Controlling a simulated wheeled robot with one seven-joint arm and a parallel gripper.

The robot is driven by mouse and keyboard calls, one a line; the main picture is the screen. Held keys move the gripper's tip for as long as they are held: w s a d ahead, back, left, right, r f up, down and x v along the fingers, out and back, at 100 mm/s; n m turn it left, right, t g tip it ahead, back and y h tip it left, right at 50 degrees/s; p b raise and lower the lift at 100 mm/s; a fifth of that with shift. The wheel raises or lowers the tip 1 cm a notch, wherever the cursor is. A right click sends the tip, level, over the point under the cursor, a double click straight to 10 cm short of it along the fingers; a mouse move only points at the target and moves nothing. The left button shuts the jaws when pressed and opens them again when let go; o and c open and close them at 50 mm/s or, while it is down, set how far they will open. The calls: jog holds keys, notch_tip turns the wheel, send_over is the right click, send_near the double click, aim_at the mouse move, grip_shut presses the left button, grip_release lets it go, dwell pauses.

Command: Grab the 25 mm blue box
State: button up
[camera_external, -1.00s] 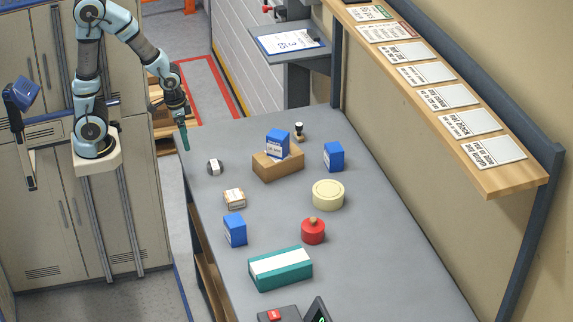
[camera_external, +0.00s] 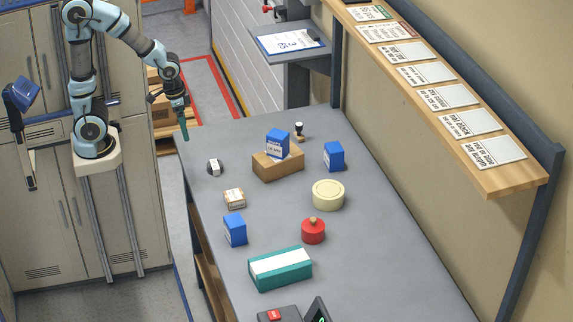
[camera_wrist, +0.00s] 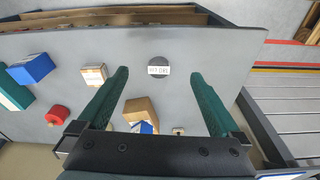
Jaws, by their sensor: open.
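Three blue boxes with white labels show in the external view, and I cannot read which one is 25 mm. One blue box (camera_external: 278,141) sits on a brown cardboard box (camera_external: 279,166); it also shows partly in the wrist view (camera_wrist: 143,128). A second blue box (camera_external: 334,156) stands on the table to its right. A third blue box (camera_external: 235,230) stands near the table's left edge and shows at left in the wrist view (camera_wrist: 32,68). My gripper (camera_external: 184,136) is over the table's far left corner, apart from all boxes. Its green fingers (camera_wrist: 160,76) are open and empty.
The grey table (camera_external: 385,240) also holds a dark round item with a label (camera_external: 215,167), a small brown box (camera_external: 234,198), a cream round tin (camera_external: 328,194), a red container (camera_external: 313,231), a teal box (camera_external: 281,269) and a stamp (camera_external: 299,131). A wooden shelf (camera_external: 510,185) overhangs the right side.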

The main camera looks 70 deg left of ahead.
jog(key=w+d+r+t+h, duration=0.15)
jog(key=w+d, duration=0.35)
jog(key=d, duration=0.5)
jog(key=w+d+r+t+h, duration=0.1)
jog(key=w+d+t+h, duration=0.2)
jog(key=d, duration=0.6)
jog(key=n+t+y+b, duration=0.1)
jog(key=t+y, duration=0.1)
jog(key=t, duration=0.4)
send_over(226, 225)
jog(key=w, duration=0.3)
jog(key=s+d+f+n+t+y, duration=0.1)
jog(key=s+y, duration=0.3)
jog(key=s, duration=0.3)
jog(key=f, duration=1.2)
jog(key=shift+s, duration=0.3)
jog(key=shift+w+a+f+n, duration=0.1)
jog(key=shift+f+n, duration=0.2)
jog(key=shift+f, duration=0.1)
jog(key=x, duration=0.5)
jog(key=shift+w+p, duration=0.1)
jog(key=shift+p, duration=0.3)
jog(key=p+x, duration=0.1)
jog(key=x, duration=0.1)
jog(key=p+x, duration=0.1)
jog(key=x, duration=0.1)
jog(key=shift+w, duration=0.45)
jog(key=shift+w+f, duration=0.15)
jog(key=shift+w, duration=0.1)
jog(key=c, duration=1.4)
